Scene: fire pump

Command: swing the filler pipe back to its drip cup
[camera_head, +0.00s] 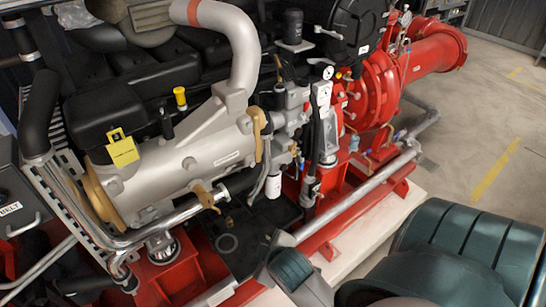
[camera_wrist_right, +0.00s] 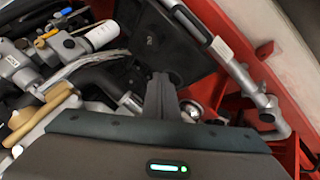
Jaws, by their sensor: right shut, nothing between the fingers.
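A long silver pipe (camera_head: 345,205), which looks like the filler pipe, runs diagonally beside the red base rail. Its labelled stretch shows in the right wrist view (camera_wrist_right: 220,48), leading to a branched metal end fitting (camera_wrist_right: 270,115). A round metal cup-like part (camera_wrist_right: 192,109) sits low beside my fingers; I cannot tell whether it is the drip cup. My right gripper (camera_head: 281,240) is shut and empty, in front of the pipe in the head view. In the wrist view its fingers (camera_wrist_right: 160,85) point over the dark pan, apart from the pipe. My left gripper is not in view.
The silver engine cylinder (camera_head: 185,165) and chrome piping fill the left. A white filter (camera_head: 273,187) hangs near the dark pan (camera_head: 245,255). The red pump (camera_head: 385,85) stands at the back right. Open floor (camera_head: 490,130) lies to the right.

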